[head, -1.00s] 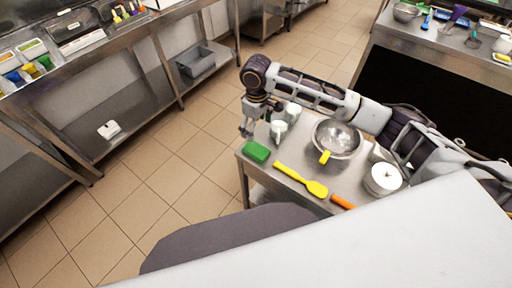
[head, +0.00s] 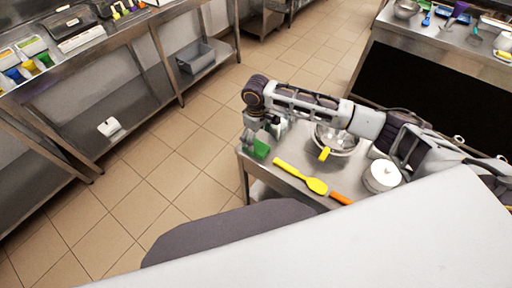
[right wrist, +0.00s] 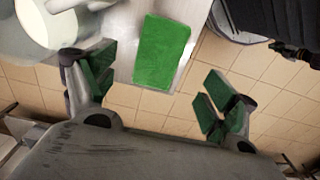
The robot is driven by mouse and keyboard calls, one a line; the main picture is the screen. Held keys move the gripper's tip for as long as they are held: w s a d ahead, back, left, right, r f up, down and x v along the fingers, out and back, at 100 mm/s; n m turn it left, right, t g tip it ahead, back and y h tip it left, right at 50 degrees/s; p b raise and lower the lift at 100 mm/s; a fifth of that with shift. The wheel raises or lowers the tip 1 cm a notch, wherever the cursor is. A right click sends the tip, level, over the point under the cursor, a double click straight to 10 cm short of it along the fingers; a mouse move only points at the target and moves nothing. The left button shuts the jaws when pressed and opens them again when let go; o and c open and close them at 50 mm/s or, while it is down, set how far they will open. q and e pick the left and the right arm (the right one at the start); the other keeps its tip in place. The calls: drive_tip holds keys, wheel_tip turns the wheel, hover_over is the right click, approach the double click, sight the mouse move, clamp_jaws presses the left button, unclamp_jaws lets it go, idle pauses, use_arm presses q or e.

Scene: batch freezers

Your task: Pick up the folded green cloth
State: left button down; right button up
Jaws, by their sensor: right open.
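The folded green cloth (head: 261,149) lies at the left corner of the small steel table (head: 294,180). In the right wrist view the cloth (right wrist: 162,52) is a bright green rectangle, ahead of and between the spread fingers. My right gripper (head: 255,142) is over that corner, close to the cloth, and partly covers it in the head view. In the right wrist view the right gripper (right wrist: 158,90) is open and its green-looking finger pads are empty. I cannot tell the exact height gap to the cloth. My left gripper is not in view.
On the table are a metal bowl (head: 341,146), a yellow spatula (head: 300,176), an orange handle (head: 340,198) and a white lidded pot (head: 383,176). A white container (right wrist: 45,22) stands beside the gripper. Tiled floor lies beyond the table's left edge.

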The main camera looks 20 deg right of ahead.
sight(256, 146)
drive_tip(key=shift+f, duration=0.6)
drive_tip(key=shift+f, duration=0.1)
drive_tip(key=shift+w+f+p, duration=0.2)
drive_tip(key=shift+f+p, duration=0.15)
drive_tip(key=shift+f, duration=2.15)
drive_tip(key=shift+c, duration=0.3)
drive_tip(key=c, duration=1)
drive_tip(key=shift+r, duration=0.1)
drive_tip(key=shift+c, duration=0.2)
wheel_tip(256, 146, up, 10)
drive_tip(key=shift+b, duration=0.35)
